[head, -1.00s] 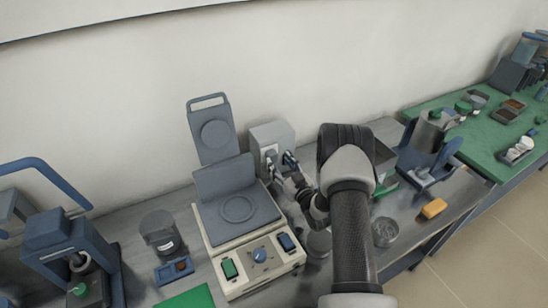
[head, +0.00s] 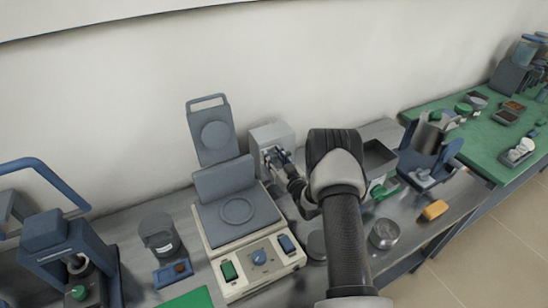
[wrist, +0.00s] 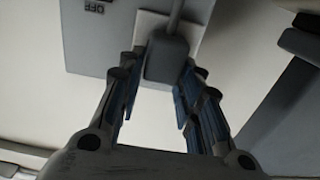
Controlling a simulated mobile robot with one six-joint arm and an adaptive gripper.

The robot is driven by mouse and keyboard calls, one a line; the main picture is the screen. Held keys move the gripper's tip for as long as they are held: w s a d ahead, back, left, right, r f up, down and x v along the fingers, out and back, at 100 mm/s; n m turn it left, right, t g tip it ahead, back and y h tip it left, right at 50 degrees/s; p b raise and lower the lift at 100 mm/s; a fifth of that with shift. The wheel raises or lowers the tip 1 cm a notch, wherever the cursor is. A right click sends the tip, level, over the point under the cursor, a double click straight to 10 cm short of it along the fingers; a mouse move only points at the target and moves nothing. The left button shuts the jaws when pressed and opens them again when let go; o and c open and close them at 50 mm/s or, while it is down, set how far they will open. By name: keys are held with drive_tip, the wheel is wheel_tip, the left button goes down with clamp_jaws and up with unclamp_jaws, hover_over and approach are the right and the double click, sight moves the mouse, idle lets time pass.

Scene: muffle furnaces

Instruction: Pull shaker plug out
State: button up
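The shaker plug (wrist: 167,57) is a dark grey block with a cord running from its top. In the wrist view it sits against a pale square socket plate (wrist: 203,32) on a grey box. My gripper (wrist: 164,62) has its blue-padded fingertips on both sides of the plug, close against it, and appears shut on it. In the head view my gripper (head: 283,157) is at the front of the grey socket box (head: 273,134); the plug is too small and covered to make out there. The shaker (head: 235,212) is a cream unit with a grey plate, left of my arm.
A weighing-type lidded panel (head: 213,130) stands behind the shaker. A dark jar (head: 159,234) is to its left. A glass dish (head: 384,233), a yellow block (head: 434,210) and an open grey box (head: 378,160) lie right of my arm. The wall is close behind the socket box.

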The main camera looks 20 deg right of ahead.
clamp_jaws()
drive_tip(key=s, duration=0.4)
drive_tip(key=shift+d, duration=0.1)
drive_tip(key=shift+w+f, duration=0.1)
drive_tip(key=shift+f, duration=0.05)
drive_tip(key=o, duration=0.5)
unclamp_jaws()
drive_tip(key=s, duration=1.2)
drive_tip(key=shift+d, duration=0.2)
